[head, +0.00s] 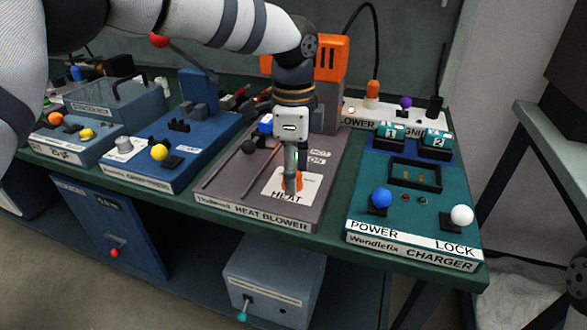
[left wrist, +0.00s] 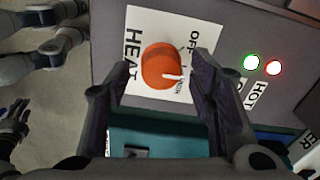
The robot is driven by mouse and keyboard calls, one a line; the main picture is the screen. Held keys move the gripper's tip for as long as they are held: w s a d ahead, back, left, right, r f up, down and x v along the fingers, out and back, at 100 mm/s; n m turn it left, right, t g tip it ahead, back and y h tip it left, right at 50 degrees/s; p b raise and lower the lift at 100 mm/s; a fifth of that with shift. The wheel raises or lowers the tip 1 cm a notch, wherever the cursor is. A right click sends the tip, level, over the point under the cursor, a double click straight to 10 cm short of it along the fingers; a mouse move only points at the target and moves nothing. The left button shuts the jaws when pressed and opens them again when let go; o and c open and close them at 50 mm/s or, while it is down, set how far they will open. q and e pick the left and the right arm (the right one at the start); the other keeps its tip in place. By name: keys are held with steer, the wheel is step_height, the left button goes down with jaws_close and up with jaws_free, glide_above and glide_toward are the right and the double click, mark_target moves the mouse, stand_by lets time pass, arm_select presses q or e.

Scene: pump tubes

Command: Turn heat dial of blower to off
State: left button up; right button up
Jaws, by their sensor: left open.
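The heat dial (left wrist: 160,66) is a round orange knob with a white pointer mark, on a white plate (left wrist: 146,22) lettered HEAT, OFF and ON. In the left wrist view the pointer mark lies on the dial's lower right, near ON. The plate sits on the front of the grey heat blower panel (head: 216,194). My left gripper (left wrist: 163,75) is open, with one finger on each side of the dial; contact cannot be told. In the head view the gripper hides most of the dial (head: 299,182). A dark shape that looks like my right gripper (left wrist: 14,118) shows at the left edge, its jaws unclear.
A teal charger box (head: 413,222) with blue and white knobs stands to the right. A blue box (head: 183,163) with a yellow knob stands to the left. A green lamp (left wrist: 251,62) and a red lamp (left wrist: 273,68) are lit on the blower panel.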

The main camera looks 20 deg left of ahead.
arm_select(q)
steer(key=shift+c, duration=0.6)
steer(key=c, duration=1.1)
steer(key=shift+o, duration=0.2)
arm_select(e)
steer(key=shift+w, duration=0.1)
steer(key=shift+w+r, duration=0.1)
steer(key=shift+r, duration=0.05)
arm_select(q)
steer(key=shift+r+n+p, duration=0.15)
steer(key=shift+n+p, duration=0.15)
steer(key=shift+n, duration=0.3)
steer(key=shift+w+n+p, duration=0.1)
steer(key=shift+n+p, duration=0.35)
steer(key=shift+n, duration=1.95)
steer(key=shift+f+n+p, duration=0.2)
steer(key=shift+n+p, duration=0.2)
steer(key=shift+n, duration=1)
arm_select(e)
steer(key=shift+w+r+t, duration=0.5)
steer(key=shift+w+r, duration=0.8)
